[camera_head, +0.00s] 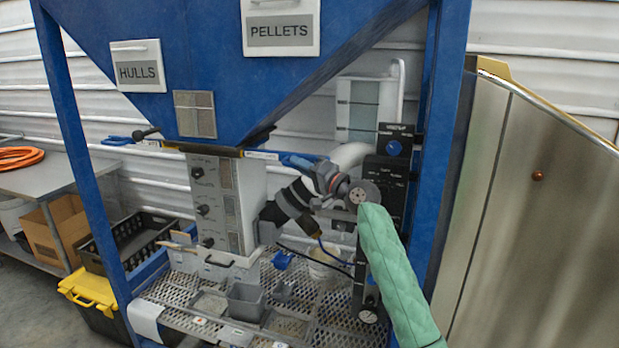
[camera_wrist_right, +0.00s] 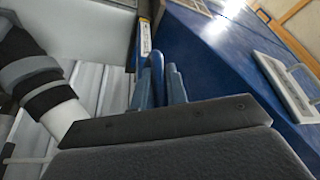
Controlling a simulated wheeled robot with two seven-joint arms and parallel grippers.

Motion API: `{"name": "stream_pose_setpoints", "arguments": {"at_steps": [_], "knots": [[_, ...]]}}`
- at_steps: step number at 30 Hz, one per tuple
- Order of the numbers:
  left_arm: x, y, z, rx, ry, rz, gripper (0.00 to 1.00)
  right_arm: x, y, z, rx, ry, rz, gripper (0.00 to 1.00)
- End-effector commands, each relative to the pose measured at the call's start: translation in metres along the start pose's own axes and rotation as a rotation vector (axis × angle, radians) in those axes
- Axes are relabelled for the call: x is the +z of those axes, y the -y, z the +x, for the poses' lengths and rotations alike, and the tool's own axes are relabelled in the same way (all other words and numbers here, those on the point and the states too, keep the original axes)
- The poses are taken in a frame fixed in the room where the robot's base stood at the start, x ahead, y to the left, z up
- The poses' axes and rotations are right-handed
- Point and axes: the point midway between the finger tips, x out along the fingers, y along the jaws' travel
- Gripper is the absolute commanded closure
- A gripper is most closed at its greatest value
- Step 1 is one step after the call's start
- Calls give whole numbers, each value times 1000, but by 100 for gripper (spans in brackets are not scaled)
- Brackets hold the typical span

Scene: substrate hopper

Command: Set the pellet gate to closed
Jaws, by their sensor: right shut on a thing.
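The blue hopper carries a PELLETS sign (camera_head: 281,30). Under its throat runs a flat slide with a pale label (camera_head: 262,155), and a blue handle sticks out to the right. I take this as the pellet gate. My right gripper (camera_head: 306,163) reaches in from the right and is shut on the blue handle. In the right wrist view, the handle (camera_wrist_right: 157,68) stands between the two blue-grey fingers (camera_wrist_right: 160,88), and the yellow-edged label strip (camera_wrist_right: 145,38) lies beyond. The fingers partly hide the handle. My left gripper is not in view.
A HULLS sign (camera_head: 139,70) and another blue handle (camera_head: 118,140) are at the left. A control box (camera_head: 215,200) stands below the throat. A dark panel with a blue knob (camera_head: 393,148) stands behind my right arm. Grey bins (camera_head: 246,301) sit on the mesh shelf. Blue posts flank the frame.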

Motion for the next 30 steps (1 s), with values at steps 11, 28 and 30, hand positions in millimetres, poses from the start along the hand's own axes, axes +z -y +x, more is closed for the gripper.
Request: {"name": "stream_pose_setpoints", "arguments": {"at_steps": [11, 28, 30], "knots": [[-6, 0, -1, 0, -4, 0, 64, 4, 0, 9, 2, 2, 0, 100], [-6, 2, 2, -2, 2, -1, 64, 4, -1, 2, 1, 0, 0, 64], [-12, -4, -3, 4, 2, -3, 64, 5, -2, -4, 1, 0, 0, 64]]}}
